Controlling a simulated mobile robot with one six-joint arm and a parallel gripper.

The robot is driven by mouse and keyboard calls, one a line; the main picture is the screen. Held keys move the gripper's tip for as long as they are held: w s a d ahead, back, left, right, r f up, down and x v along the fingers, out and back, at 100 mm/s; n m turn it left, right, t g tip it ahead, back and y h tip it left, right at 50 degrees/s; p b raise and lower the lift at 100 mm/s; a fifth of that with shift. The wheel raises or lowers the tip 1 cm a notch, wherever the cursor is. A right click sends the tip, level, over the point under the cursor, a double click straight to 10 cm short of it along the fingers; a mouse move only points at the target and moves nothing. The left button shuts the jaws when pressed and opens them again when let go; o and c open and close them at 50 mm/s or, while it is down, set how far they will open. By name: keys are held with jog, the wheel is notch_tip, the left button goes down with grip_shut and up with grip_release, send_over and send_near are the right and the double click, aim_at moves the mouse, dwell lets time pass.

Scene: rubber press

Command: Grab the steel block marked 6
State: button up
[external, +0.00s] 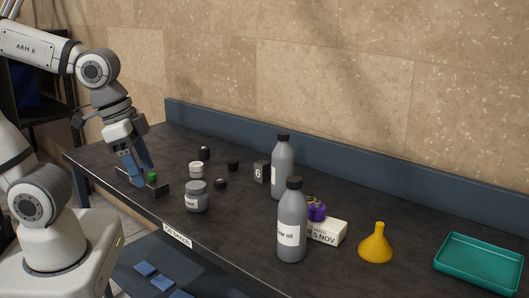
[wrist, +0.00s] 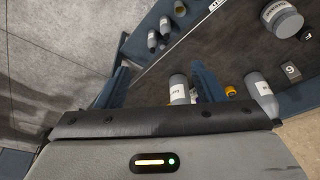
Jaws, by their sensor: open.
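The steel block marked 6 (external: 262,172) is a small dark block with a pale 6 on its face. It stands on the bench just left of the rear grey bottle. It also shows at the right side of the wrist view (wrist: 291,70). My gripper (external: 141,172) has blue fingers and is at the left end of the bench, well left of the block, by a dark box with a green button. In the wrist view the fingers (wrist: 163,78) are apart, with nothing gripped between them.
A grey jar (external: 197,198), a white-labelled small pot (external: 196,170) and small dark caps lie between gripper and block. Two grey bottles (external: 292,232), a white carton (external: 328,232), a purple item (external: 316,211), a yellow funnel (external: 376,245) and a teal tray (external: 480,262) are to the right.

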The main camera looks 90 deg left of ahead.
jog(key=w+a+n+t+y+b, duration=0.35)
jog(key=w+a+n, duration=0.25)
jog(key=w+a, duration=2.2)
jog(key=w+a+f+n+b, duration=0.1)
jog(key=w+a+f, duration=0.2)
jog(key=a, duration=0.3)
jog(key=w+a+f+n+b, duration=0.1)
jog(key=w+a+f, duration=0.15)
jog(key=a, duration=0.35)
jog(key=g+p, duration=0.2)
jog(key=g, duration=0.1)
send_over(261, 162)
jog(key=d, duration=0.1)
jog(key=shift+n, duration=0.4)
jog(key=f, duration=0.6)
jog(key=s+f, duration=0.1)
jog(key=f, duration=0.2)
jog(key=shift+f, duration=0.1)
jog(key=f, duration=0.3)
jog(key=shift+a+f+g+h, duration=0.25)
jog(key=shift+a+f+g, duration=0.05)
jog(key=shift+a+g, duration=0.1)
jog(key=shift+w+p+x, duration=0.15)
jog(key=shift+p+x, duration=0.35)
jog(key=shift+x, duration=0.75)
jog(key=shift+w+p+x, duration=0.15)
jog(key=shift+p+x, duration=0.35)
jog(key=shift+x, duration=0.75)
